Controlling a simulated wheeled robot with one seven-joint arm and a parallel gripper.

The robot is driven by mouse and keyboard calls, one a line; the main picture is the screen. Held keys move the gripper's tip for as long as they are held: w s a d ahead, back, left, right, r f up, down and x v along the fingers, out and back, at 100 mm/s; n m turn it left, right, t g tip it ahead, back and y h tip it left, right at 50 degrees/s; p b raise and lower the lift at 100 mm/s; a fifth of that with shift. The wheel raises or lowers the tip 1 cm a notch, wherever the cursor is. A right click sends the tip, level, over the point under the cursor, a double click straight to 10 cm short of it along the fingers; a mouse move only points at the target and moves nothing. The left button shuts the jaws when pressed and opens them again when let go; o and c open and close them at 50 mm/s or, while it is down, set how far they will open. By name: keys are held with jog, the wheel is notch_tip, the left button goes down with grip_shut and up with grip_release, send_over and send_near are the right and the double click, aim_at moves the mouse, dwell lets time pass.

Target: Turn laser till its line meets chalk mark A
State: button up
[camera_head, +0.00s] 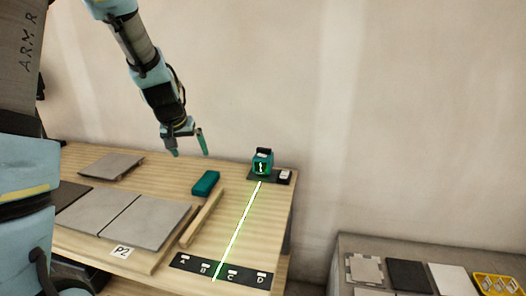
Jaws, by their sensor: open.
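The laser (262,163) is a small teal and black box on a dark base at the back right of the wooden table. Its bright green line (239,226) runs forward to a black strip (197,265) with marks A, B, C and D. The line meets the strip between B and C. Chalk mark A (184,259) is at the strip's left end, left of the line. My gripper (189,150) is open and empty, in the air left of the laser and apart from it.
A teal block (206,183) and a wooden strip (201,218) lie left of the line. Grey tiles (146,219) lie at the left, near a P2 label (121,252). A white-topped item (285,177) sits right of the laser. A lower grey bench (345,245) holds tiles and a yellow tray (497,284).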

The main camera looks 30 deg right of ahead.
jog(key=w+d+f+m+t+h, duration=0.1)
jog(key=w+d, duration=0.1)
jog(key=d, duration=0.6)
jog(key=w+d+f+m+h, duration=0.1)
jog(key=w+d, duration=0.1)
jog(key=d, duration=0.5)
jog(key=m+h+b, duration=0.1)
send_near(264, 149)
jog(key=shift+t, duration=0.4)
jog(key=p+x, duration=0.3)
jog(key=x, duration=0.6)
jog(key=shift+s+d+f, duration=0.1)
jog(key=shift+d, duration=0.05)
